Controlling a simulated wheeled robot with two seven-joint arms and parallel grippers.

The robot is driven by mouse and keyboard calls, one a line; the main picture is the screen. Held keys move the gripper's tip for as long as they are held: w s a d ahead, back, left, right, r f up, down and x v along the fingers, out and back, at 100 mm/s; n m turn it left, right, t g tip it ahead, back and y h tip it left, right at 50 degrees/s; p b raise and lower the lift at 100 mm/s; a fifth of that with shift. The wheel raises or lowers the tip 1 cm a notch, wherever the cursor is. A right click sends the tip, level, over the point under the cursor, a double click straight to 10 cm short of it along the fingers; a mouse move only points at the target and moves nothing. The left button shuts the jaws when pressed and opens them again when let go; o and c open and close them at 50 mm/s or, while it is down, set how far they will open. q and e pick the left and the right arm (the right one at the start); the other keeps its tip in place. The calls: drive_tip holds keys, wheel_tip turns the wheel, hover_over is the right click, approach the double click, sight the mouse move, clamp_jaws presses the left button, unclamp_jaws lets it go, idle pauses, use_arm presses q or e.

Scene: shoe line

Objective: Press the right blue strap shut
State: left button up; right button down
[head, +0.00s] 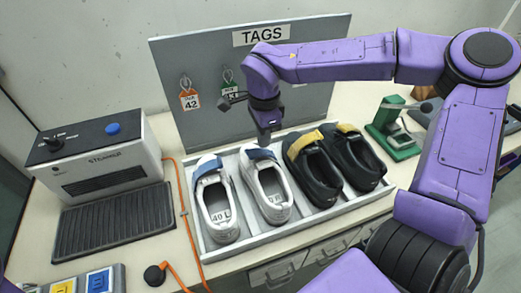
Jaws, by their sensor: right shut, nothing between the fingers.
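Two white shoes stand side by side in the left half of a grey tray (212,250). The right white shoe (284,204) has a blue strap (259,155) across its upper, partly hidden by my right gripper. I cannot tell whether this strap is fully down. The left white shoe (229,228) has its own blue strap (208,167), lying slantwise. My right gripper (265,139) points down, shut and empty, right at the right blue strap's top; whether it touches is unclear. My left gripper is out of view.
Two black shoes (312,178) with yellow straps fill the tray's right half. A grey tag board (210,70) with hanging tags stands behind. A grey machine (104,158) is at left, a green device (394,140) at right. An orange cable (185,210) runs left of the tray.

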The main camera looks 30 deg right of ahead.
sight(263, 151)
idle(0.4)
drive_tip(key=shift+f+b, duration=0.8)
drive_tip(key=shift+f, duration=1)
drive_tip(key=shift+r, duration=0.1)
wheel_tip(263, 151, up, 9)
drive_tip(key=p, duration=1)
drive_tip(key=shift+p, duration=0.35)
